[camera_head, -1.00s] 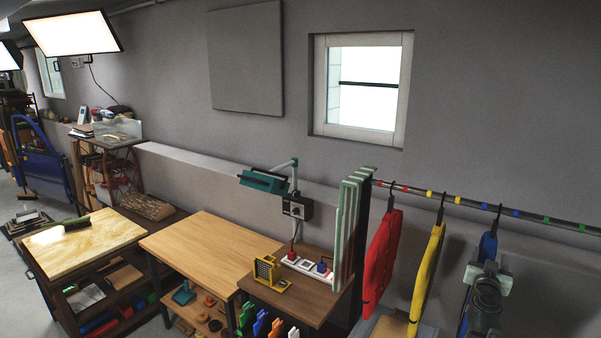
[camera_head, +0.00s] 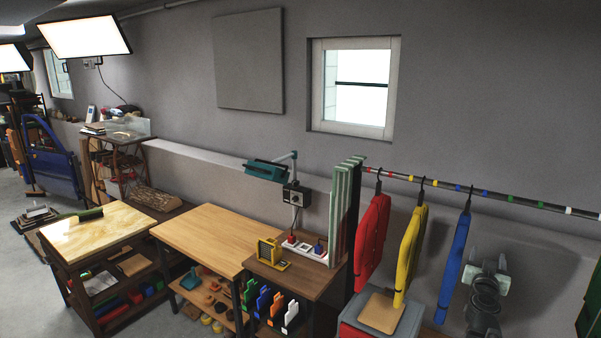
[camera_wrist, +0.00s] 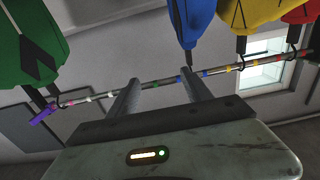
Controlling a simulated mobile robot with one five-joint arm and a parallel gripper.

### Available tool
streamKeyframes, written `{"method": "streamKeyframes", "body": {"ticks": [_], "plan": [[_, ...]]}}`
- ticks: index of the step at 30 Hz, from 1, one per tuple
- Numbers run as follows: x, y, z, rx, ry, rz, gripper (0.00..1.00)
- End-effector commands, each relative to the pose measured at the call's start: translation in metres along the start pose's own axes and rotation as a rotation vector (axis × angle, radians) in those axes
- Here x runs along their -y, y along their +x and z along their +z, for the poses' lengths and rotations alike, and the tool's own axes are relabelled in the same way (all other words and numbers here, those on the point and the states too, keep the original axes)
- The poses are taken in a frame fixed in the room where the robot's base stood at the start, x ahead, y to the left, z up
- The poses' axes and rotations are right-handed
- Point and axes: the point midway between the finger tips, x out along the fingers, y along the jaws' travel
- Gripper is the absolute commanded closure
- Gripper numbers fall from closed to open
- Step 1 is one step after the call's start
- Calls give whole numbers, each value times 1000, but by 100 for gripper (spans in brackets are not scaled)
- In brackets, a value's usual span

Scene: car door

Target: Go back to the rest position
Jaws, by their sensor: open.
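My gripper shows in the wrist view (camera_wrist: 160,95) as two dark fingers spread apart, with nothing between them. Behind the fingers runs a rail with coloured bands, apart from them as far as I can tell. In the head view, part of my arm (camera_head: 486,290) stands at the lower right, in front of the grey wall; the fingertips cannot be made out there. The blue garment (camera_head: 455,255) hangs from the rail (camera_head: 484,190), just left of my arm. The yellow garment (camera_head: 411,255) and red garment (camera_head: 372,240) hang farther left.
A green garment (camera_head: 590,312) is cut off at the right edge. A grey box with a wooden board (camera_head: 380,311) stands below the garments. Wooden tables (camera_head: 205,235) line the wall to the left. Open floor (camera_head: 25,290) shows at far left.

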Motion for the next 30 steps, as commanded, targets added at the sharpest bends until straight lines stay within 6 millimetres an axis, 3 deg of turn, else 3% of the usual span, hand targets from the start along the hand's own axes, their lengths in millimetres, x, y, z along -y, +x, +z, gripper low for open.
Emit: {"method": "streamKeyframes", "body": {"ticks": [11,17,20,23,24,27,30], "plan": [[94,-12,28,-2,-10,-125,42],[173,-31,44,-21,-114,-267,42],[227,-50,57,-28,-174,-391,42],[294,-83,81,-13,-237,-573,42],[322,-100,94,7,-265,-658,42],[381,-150,138,105,-332,-865,42],[416,-206,195,294,-414,-1043,42]]}}
